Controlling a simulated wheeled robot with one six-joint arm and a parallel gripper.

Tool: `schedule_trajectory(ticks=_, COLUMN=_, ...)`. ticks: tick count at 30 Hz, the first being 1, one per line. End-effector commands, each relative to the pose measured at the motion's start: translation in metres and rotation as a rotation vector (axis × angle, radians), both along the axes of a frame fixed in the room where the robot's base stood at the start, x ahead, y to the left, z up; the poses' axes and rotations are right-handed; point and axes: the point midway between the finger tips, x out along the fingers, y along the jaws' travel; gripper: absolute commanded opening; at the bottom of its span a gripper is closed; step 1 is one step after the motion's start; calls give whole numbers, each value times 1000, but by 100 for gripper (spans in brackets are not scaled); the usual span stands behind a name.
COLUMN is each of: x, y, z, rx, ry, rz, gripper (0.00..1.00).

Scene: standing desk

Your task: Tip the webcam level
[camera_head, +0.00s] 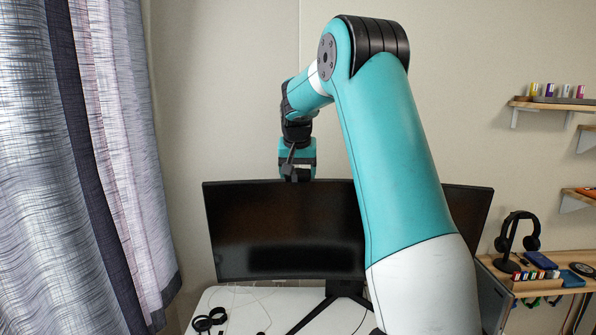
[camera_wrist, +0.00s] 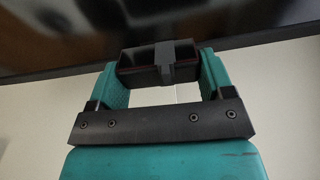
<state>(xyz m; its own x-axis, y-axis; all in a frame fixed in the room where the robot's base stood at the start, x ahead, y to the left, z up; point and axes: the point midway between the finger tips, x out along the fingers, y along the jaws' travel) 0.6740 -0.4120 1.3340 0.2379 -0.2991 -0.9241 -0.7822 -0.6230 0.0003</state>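The webcam is a small dark block (camera_wrist: 140,68) with a grey clip-like piece down its middle, seen in the wrist view at the edge of the black monitor (camera_wrist: 60,45). My gripper (camera_wrist: 165,78) has one teal finger at each end of it, and both fingers appear to touch it. In the head view my gripper (camera_head: 297,166) points down at the monitor's top edge, left of its middle. The monitor shows there as a wide dark screen (camera_head: 285,225). The webcam is mostly hidden there by my gripper, and its tilt is hard to judge.
The monitor stands on a white desk (camera_head: 250,300) with black headphones (camera_head: 209,320) and thin cables. A wooden shelf at right holds a headset on a stand (camera_head: 515,240) and small items. A curtain (camera_head: 80,170) hangs at left.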

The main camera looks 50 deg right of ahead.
Motion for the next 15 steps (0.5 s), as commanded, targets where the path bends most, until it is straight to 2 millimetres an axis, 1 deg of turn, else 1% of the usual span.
schedule_trajectory(ticks=1, x=0, y=0, z=0, rx=0, ry=0, rz=0, gripper=56)
schedule_trajectory(ticks=2, x=0, y=0, z=0, rx=0, ry=0, rz=0, gripper=51)
schedule_trajectory(ticks=8, x=1, y=-1, z=4, rx=17, ry=14, rz=0, gripper=50)
schedule_trajectory(ticks=12, x=3, y=-3, z=9, rx=78, ry=64, rz=1, gripper=50)
schedule_trajectory(ticks=15, x=4, y=-4, z=9, rx=131, ry=107, rz=-1, gripper=50)
